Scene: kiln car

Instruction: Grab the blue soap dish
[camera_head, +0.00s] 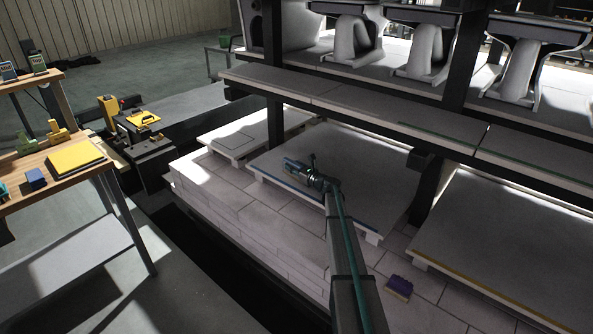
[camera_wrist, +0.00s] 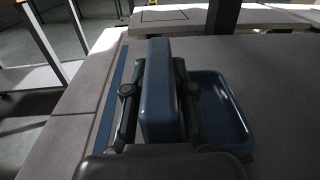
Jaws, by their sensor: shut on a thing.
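The blue soap dish (camera_wrist: 218,108) shows in the wrist view as a shallow tray with a raised rim, right of the fingers. A thick, upright, rounded blue slab (camera_wrist: 160,90) stands between the fingers; I cannot tell whether it is part of the dish. My gripper (camera_head: 303,174) is shut on the blue piece, over the pale slab (camera_head: 352,165) with a blue front edge. In the head view the held piece is small, dark and partly covered by the gripper. The fingertips are hidden in the wrist view, and I cannot tell whether the dish touches the slab.
A dark post (camera_head: 427,190) stands right of my arm, and a long shelf (camera_head: 370,112) runs above and behind the slab. A purple and yellow block (camera_head: 398,288) lies on the pale bricks in front. A wooden bench (camera_head: 50,185) with several items stands left.

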